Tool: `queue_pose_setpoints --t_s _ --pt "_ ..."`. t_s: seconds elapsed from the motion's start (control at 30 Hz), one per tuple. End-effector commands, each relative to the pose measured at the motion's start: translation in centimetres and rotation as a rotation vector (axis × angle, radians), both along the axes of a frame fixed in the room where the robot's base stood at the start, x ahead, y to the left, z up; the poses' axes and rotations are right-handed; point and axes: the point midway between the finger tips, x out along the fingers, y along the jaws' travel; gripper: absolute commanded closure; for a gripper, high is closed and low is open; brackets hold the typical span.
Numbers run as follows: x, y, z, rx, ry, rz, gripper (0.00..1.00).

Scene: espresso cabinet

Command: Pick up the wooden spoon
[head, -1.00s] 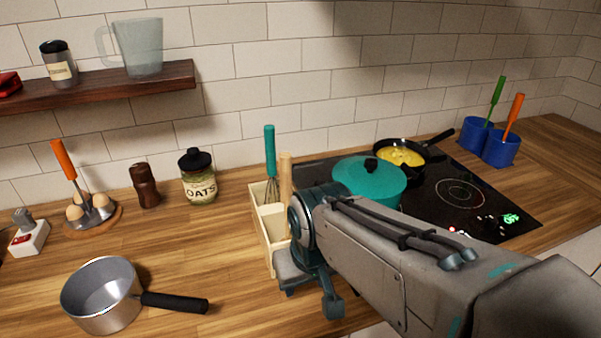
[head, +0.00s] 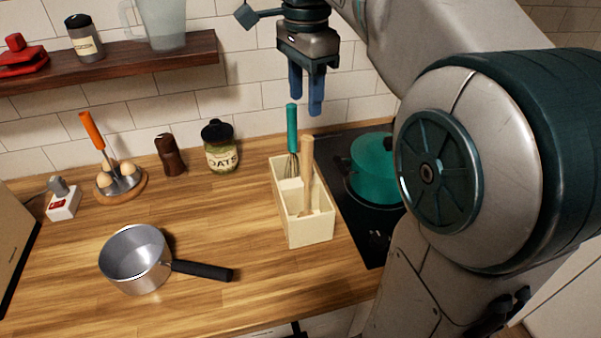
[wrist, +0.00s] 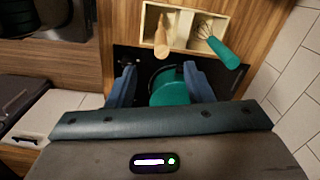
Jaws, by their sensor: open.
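The wooden spoon (head: 307,168) stands handle up, slightly tilted, in the front compartment of a cream utensil box (head: 310,232) on the counter. It also shows in the wrist view (wrist: 161,42), near the top middle, beside the whisk. A whisk with a teal handle (head: 292,128) stands in the rear compartment.
The teal pot (head: 374,175) sits on the black cooktop (head: 350,215), right of the box. A saucepan (head: 135,260) with a black handle is front left. The oats jar (head: 220,150) and pepper mill (head: 169,157) stand near the wall. A shelf (head: 120,62) is at upper left.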

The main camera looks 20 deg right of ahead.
Motion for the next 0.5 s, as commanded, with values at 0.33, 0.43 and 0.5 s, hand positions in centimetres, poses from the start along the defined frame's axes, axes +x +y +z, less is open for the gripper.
queue_pose_setpoints --t_s 0.33,0.43,0.5 --pt "0.2 0.1 -3.9 -0.001 0.01 -0.043 0.53" --pt "0.2 0.0 -5.7 -0.001 0.01 -0.042 0.53" --pt "0.2 0.1 -6.8 -0.002 0.009 -0.041 0.53"
